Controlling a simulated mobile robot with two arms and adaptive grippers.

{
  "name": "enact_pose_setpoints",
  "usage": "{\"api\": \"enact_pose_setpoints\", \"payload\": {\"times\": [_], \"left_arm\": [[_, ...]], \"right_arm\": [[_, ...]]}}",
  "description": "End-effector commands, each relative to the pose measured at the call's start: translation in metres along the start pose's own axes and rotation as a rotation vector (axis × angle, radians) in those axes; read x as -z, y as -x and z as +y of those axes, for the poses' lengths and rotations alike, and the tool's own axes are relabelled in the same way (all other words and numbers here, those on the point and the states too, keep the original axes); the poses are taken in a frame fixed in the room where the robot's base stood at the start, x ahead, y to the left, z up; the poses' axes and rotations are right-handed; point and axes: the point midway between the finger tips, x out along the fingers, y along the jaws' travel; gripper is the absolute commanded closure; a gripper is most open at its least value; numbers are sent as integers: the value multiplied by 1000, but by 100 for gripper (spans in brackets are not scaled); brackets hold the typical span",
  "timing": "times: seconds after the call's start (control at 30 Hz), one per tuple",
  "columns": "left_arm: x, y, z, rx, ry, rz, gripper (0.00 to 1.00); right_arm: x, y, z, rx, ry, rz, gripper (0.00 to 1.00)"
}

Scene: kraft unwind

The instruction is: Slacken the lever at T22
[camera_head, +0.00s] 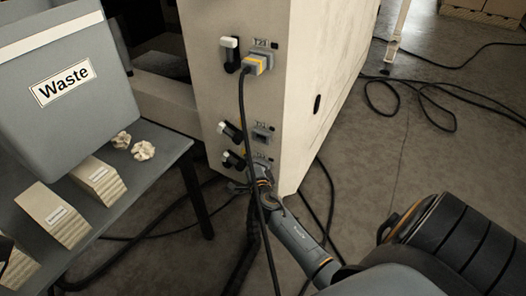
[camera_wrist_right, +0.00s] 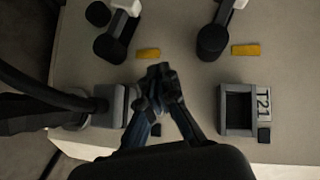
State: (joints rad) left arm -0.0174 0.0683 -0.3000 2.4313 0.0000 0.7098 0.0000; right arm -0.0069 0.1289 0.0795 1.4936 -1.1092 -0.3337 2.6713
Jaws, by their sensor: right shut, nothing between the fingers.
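A pale cabinet carries three rows of black levers with white handle ends and sockets. In the head view these are the top lever (camera_head: 230,54), the middle lever (camera_head: 230,132) and the bottom lever (camera_head: 233,160). My right gripper (camera_head: 258,184) is at the bottom row and partly covers its socket and label; I cannot read T22. In the right wrist view my right gripper (camera_wrist_right: 160,72) is shut and empty, between and below a left lever (camera_wrist_right: 112,42) and a right lever (camera_wrist_right: 214,38), apart from both. An empty socket (camera_wrist_right: 237,131) there is labelled T21.
A grey and yellow plug (camera_head: 258,63) with a hanging black cable sits in the top row. A cabled plug (camera_wrist_right: 106,104) is left of my fingers. A table (camera_head: 120,200) with a Waste bin (camera_head: 55,90) stands left. Cables (camera_head: 425,95) lie on the floor.

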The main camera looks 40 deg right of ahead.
Motion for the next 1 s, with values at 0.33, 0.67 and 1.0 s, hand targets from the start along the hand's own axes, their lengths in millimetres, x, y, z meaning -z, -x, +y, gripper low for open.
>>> {"api": "enact_pose_setpoints", "payload": {"times": [0.33,0.67,1.0], "left_arm": [[1,-18,-1,0,0,1,37],[1,-24,-1,0,0,0,37],[1,-24,-1,0,0,1,37]], "right_arm": [[12,68,-3,-3,-6,-1,100],[13,108,-4,1,-3,0,100],[13,113,-3,1,0,1,100]]}}
